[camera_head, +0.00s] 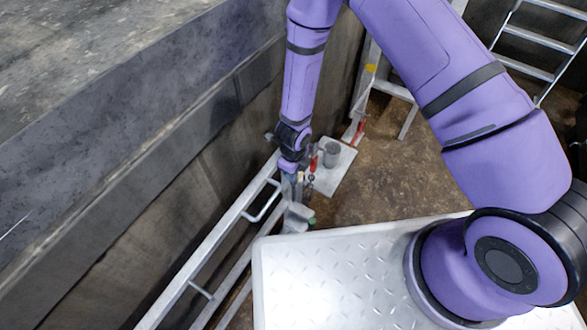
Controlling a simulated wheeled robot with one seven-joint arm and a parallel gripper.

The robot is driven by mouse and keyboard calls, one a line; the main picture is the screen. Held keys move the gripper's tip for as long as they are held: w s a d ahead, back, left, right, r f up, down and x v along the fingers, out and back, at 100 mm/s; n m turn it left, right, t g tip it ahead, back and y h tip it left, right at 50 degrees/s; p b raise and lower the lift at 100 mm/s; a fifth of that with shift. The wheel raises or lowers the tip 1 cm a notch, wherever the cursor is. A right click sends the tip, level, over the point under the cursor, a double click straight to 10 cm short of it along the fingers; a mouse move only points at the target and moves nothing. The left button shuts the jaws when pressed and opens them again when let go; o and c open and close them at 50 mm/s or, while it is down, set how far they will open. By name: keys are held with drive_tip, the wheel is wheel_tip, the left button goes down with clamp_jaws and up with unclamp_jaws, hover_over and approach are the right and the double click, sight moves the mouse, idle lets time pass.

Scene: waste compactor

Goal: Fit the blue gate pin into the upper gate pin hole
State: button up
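My purple arm reaches down to the left of centre. My gripper (295,178) is small and far off, at the upper end of a pale metal rail frame (222,233) along the wall. I cannot tell whether its fingers are open or shut, or whether they hold anything. I cannot make out the blue gate pin for certain; it may be hidden at the gripper. The upper gate pin hole cannot be made out either. A grey metal bracket (297,216) is just below the gripper.
A pale plate (341,172) on the brown floor bears a grey cylinder (331,155), with red-handled items beside it. A concrete wall (130,140) fills the left. Ladders (531,72) stand at the back right. My tread-plate base is at the bottom. Open floor (390,180) lies right of the plate.

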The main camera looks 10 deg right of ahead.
drive_tip(key=shift+f, duration=0.1)
idle(0.3)
drive_tip(key=o, duration=1)
drive_tip(key=shift+c, duration=0.2)
drive_tip(key=shift+r, duration=3.55)
